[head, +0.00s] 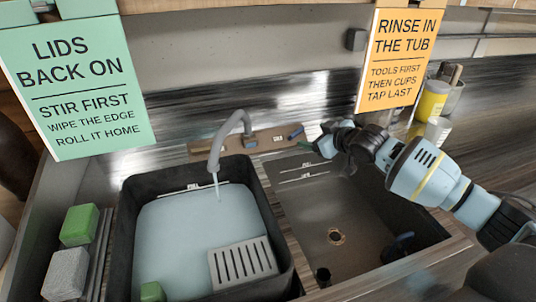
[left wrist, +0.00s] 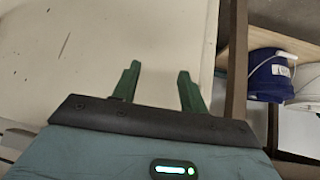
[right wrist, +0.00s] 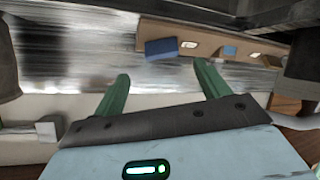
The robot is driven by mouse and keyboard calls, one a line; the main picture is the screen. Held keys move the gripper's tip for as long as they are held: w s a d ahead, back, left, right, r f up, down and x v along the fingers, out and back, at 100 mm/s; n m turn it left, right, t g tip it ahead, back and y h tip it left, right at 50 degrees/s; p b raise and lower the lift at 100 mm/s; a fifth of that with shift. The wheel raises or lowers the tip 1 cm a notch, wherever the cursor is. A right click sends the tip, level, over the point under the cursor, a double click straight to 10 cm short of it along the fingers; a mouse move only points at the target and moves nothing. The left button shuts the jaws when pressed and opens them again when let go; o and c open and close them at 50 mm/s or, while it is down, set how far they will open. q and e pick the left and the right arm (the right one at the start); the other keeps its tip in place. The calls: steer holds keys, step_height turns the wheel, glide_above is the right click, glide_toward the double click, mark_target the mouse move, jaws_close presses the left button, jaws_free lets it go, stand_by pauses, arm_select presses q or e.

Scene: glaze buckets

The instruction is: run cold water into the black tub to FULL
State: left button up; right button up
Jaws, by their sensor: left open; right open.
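The black tub (head: 127,235) stands at the left of the sink and holds pale blue water (head: 175,240). The grey tap (head: 214,150) runs a stream into it. The water's far edge lies close to the white FULL line (head: 195,187); I cannot tell if it touches. The brown tap panel (head: 262,142) bears a COLD label and a blue lever (head: 297,133); a blue lever (right wrist: 160,48) also shows in the right wrist view. My right gripper (head: 318,146) is open and empty just right of the panel. My left gripper (left wrist: 155,85) is open and empty, out of the head view.
A slotted grey block (head: 243,263) and a green sponge (head: 152,291) are in the tub. The right basin (head: 345,215) is empty of water and holds a dark cup (head: 398,247). A green block (head: 79,225) and grey block (head: 66,273) sit left. Signs hang above.

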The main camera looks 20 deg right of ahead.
mark_target(298, 134)
steer(key=d+n+t+h+b, duration=0.2)
steer(key=d+n+t+b, duration=0.15)
steer(key=n, duration=1.35)
steer(key=w+a+f+n+y+b, duration=0.1)
steer(key=n, duration=0.5)
steer(key=w+a+f+n+y+b, duration=0.1)
steer(key=w+n+y, duration=0.1)
steer(key=n, duration=0.5)
steer(key=w+a+f+n+y+b, duration=0.2)
steer(key=n, duration=0.4)
steer(key=shift+a+n+t, duration=0.1)
steer(key=shift+n+t, duration=0.25)
steer(key=shift+n, duration=0.05)
steer(key=shift+w+a+b, duration=0.15)
steer(key=shift+w+b, duration=0.15)
steer(key=shift+w, duration=0.15)
arm_select(q)
steer(key=s+f+g, duration=0.1)
steer(key=s+f, duration=0.2)
steer(key=f, duration=0.5)
steer(key=shift+s+d+f, duration=0.2)
steer(key=shift+d+f, duration=0.05)
steer(key=shift+f, duration=0.1)
arm_select(e)
steer(key=shift+w, duration=0.1)
